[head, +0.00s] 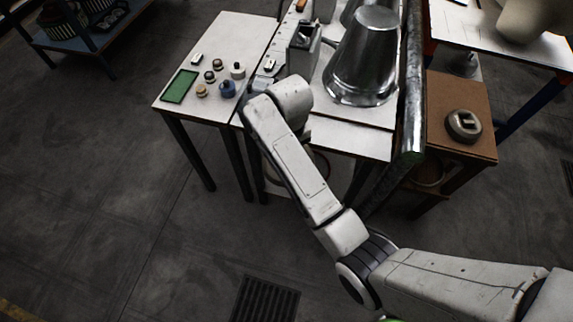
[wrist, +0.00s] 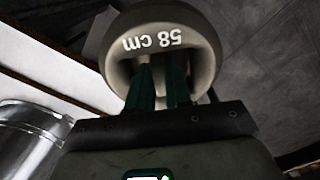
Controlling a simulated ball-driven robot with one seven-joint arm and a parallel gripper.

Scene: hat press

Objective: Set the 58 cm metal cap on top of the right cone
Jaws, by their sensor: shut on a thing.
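The 58 cm metal cap (wrist: 195,55) is a round grey piece with white "58 cm" lettering that reads upside down in the wrist view. My gripper (wrist: 160,85) has its two dark green fingers closed on the cap's middle part. The fingers hide some of that part. In the head view I cannot make out my gripper or the held cap. A large shiny metal cone (head: 362,65) stands on the white table. Part of a second metal cone (head: 352,12) shows behind it at the top edge. A shiny curved metal surface (wrist: 22,140) shows at lower left in the wrist view.
A similar grey weight-like piece (head: 464,125) sits on the brown table (head: 475,95) at right. A white side table (head: 235,40) at left holds a green tray (head: 179,86) and several small items.

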